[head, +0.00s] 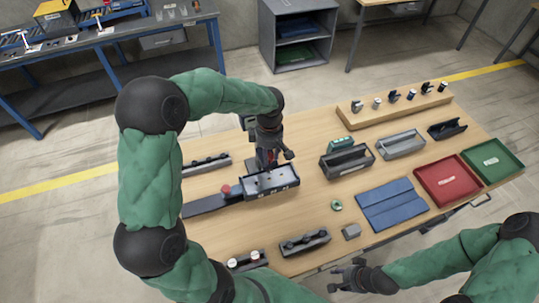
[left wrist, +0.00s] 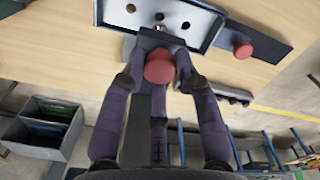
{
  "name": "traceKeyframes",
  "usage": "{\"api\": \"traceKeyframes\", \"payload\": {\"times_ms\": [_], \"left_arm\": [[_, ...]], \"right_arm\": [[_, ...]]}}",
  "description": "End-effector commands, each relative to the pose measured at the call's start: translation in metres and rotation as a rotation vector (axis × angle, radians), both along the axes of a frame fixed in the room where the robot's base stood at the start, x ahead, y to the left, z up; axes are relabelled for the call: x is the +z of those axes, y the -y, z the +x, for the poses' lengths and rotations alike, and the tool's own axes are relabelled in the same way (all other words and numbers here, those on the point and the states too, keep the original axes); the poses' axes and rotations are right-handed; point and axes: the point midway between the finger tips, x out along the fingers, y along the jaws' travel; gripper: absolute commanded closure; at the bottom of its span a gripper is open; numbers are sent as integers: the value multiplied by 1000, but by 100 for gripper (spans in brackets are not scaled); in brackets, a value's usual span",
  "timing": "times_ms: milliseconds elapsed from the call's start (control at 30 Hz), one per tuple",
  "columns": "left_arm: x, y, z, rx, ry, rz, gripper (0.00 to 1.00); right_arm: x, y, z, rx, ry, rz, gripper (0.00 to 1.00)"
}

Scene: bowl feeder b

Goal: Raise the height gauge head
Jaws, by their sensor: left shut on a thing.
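My left gripper (head: 270,158) is above the light tray (head: 272,181) near the middle of the bench. In the left wrist view the left gripper (left wrist: 160,80) has its fingers closed around a red knob (left wrist: 159,67). The knob sits on a dark block (left wrist: 150,38), which I take for the height gauge head. Its post is mostly hidden by the fingers. The tray also shows in the left wrist view (left wrist: 112,22), with dark round spots on its pale floor. My right gripper (head: 352,277) is off the front edge of the bench, empty, its fingers apart.
A second red knob (head: 226,189) stands on a dark plate (head: 205,205) left of the tray. Grey holders (head: 305,243), a blue mat (head: 391,207), a red tray (head: 447,180) and a green tray (head: 493,160) lie right and front. A wooden rack (head: 395,107) stands behind.

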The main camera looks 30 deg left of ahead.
Motion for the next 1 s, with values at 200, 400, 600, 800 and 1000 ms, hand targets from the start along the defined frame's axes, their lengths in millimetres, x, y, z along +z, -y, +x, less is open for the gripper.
{"api": "traceKeyframes", "payload": {"times_ms": [200,400,600,800,1000], "left_arm": [[5,-2,4,3,13,2,44],[3,-1,3,2,9,2,44],[9,-1,3,2,10,2,44],[40,-1,3,1,12,3,44],[81,-1,3,1,13,2,44]], "right_arm": [[0,0,0,0,0,0,60],[0,0,0,0,0,0,60],[0,0,0,0,0,0,60],[0,0,0,0,0,0,60],[0,0,0,0,0,0,60]]}}
